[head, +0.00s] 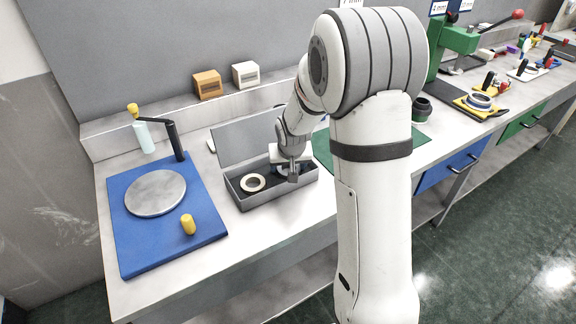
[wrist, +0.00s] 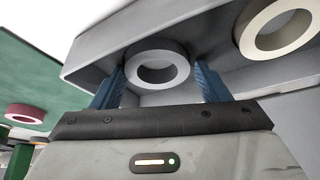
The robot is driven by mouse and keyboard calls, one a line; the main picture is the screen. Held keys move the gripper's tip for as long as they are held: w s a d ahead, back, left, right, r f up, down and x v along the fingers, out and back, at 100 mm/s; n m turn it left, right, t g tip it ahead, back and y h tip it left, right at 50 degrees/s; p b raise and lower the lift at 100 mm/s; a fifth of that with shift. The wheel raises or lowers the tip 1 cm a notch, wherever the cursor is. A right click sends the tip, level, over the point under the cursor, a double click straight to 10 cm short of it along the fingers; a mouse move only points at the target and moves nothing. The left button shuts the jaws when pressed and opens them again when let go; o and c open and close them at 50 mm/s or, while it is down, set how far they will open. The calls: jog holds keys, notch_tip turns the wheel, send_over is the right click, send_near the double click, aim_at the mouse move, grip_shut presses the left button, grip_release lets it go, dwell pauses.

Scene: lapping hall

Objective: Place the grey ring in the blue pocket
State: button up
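The grey ring (wrist: 136,68) lies in the open grey case (head: 246,206), seen in the wrist view between my fingertips. My gripper (wrist: 157,82) is open, with one blue fingertip on each side of the ring; I cannot tell whether either touches it. In the head view my gripper (head: 290,175) reaches down into the right part of the case. A cream ring (head: 244,186) lies in the left part of the case; it also shows in the wrist view (wrist: 251,41). I cannot pick out a blue pocket in either view.
A blue board (head: 140,247) with a round grey plate and a yellow knob is at left. Orange (head: 207,84) and cream (head: 245,74) blocks stand behind. The case's raised lid (head: 245,139) is behind my gripper. A pinkish-red ring (wrist: 26,113) lies on a green mat (wrist: 28,62).

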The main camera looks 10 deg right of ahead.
jog(key=shift+o, duration=0.3)
jog(key=shift+s+d+f, duration=0.15)
jog(key=shift+s+f, duration=0.4)
jog(key=shift+f, duration=0.3)
jog(key=shift+w+d+r+p, duration=0.1)
jog(key=shift+w+r+p, duration=0.05)
jog(key=shift+r+p, duration=0.7)
jog(key=w+v, duration=0.1)
jog(key=v, duration=1.1)
jog(key=s+r+g, duration=0.1)
jog(key=s+r, duration=0.1)
jog(key=s, duration=0.9)
jog(key=s+r+n+g, duration=0.1)
jog(key=s+r, duration=0.1)
jog(key=s, duration=1)
jog(key=shift+s, duration=0.15)
